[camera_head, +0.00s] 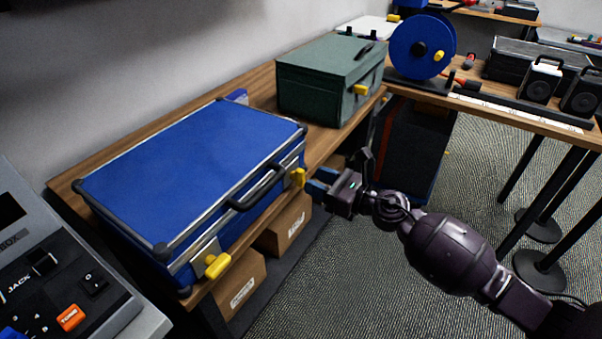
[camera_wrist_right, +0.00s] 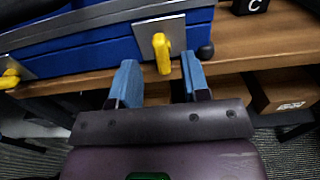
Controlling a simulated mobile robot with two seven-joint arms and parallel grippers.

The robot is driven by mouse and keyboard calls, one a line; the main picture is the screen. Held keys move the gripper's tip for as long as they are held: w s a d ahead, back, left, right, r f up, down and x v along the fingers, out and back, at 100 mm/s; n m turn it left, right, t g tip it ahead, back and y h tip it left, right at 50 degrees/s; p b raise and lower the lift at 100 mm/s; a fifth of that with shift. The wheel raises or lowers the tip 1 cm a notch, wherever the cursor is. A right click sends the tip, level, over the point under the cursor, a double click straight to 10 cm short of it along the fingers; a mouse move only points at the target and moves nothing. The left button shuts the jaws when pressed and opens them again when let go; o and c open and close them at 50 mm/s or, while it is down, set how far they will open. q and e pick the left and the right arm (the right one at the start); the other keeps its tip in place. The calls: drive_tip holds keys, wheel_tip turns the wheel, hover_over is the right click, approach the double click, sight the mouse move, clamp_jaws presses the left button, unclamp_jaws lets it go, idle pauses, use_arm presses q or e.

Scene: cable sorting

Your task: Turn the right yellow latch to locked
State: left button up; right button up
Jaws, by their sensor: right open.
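A blue case (camera_head: 190,165) with metal edges lies closed on the wooden bench. Its right yellow latch (camera_head: 298,177) is on the front face near the right corner. In the right wrist view this latch (camera_wrist_right: 162,54) hangs roughly vertical on a metal plate. The left yellow latch (camera_head: 217,265) is near the case's left front corner. My right gripper (camera_head: 318,186) is open in front of the right latch. In the wrist view its blue fingers (camera_wrist_right: 158,78) stand to either side of the latch's lower end, apart from it. My left gripper is not in view.
A black handle (camera_head: 258,188) sticks out between the latches. A green case (camera_head: 325,85) with its own yellow latch stands farther along the bench. Cardboard boxes (camera_head: 285,225) sit below the bench edge. A grey control box (camera_head: 60,270) is at the left. The floor in front is open.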

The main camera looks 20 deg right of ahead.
sight(304, 176)
drive_tip(key=shift+x, duration=2.5)
clamp_jaws()
